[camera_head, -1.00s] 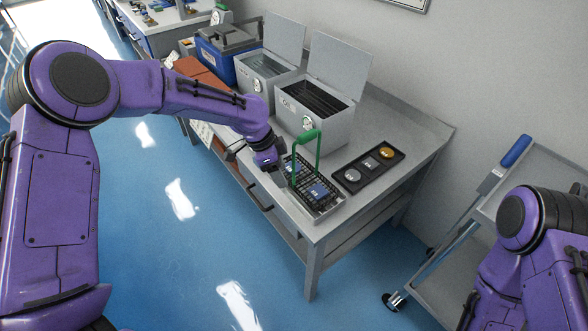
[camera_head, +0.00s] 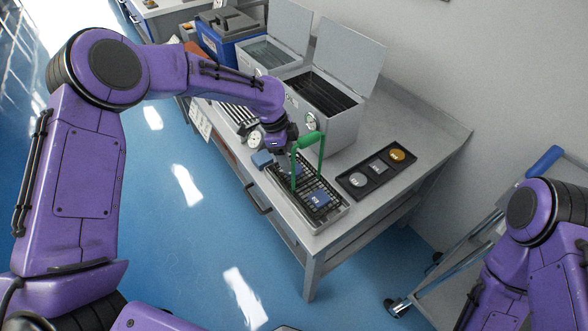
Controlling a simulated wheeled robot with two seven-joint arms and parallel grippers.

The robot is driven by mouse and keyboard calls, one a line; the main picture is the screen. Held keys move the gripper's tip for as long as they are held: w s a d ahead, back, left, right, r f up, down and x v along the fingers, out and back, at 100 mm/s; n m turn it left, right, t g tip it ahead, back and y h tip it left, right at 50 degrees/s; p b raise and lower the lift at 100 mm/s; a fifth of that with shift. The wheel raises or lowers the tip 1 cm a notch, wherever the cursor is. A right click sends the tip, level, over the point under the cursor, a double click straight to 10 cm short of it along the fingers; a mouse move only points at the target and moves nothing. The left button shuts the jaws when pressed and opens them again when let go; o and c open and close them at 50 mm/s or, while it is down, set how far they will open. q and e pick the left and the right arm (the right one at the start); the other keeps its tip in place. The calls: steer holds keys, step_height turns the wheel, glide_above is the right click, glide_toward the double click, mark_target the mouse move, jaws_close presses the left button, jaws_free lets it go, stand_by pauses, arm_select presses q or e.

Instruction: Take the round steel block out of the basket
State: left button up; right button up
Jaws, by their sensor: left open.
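The basket (camera_head: 332,216) is a dark wire tray with an upright green handle (camera_head: 321,160), near the front edge of the table. A blue piece (camera_head: 317,199) lies in its near part. I cannot make out a round steel block inside; the far end is partly hidden by the handle and my gripper. My left gripper (camera_head: 286,163) is open at the basket's far left end, close beside the handle. Its fingertips are small and dark, and I see nothing held in them. My right arm shows at the right edge, but its gripper is out of view.
A black tray (camera_head: 366,190) right of the basket holds a round silver piece (camera_head: 357,180), a square piece (camera_head: 378,165) and a round gold piece (camera_head: 397,155). An open grey metal box (camera_head: 338,126) stands behind. A cart stands right.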

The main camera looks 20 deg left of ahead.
arm_select(q)
steer(key=x, duration=0.4)
steer(key=shift+a, duration=0.1)
steer(key=c, duration=0.9)
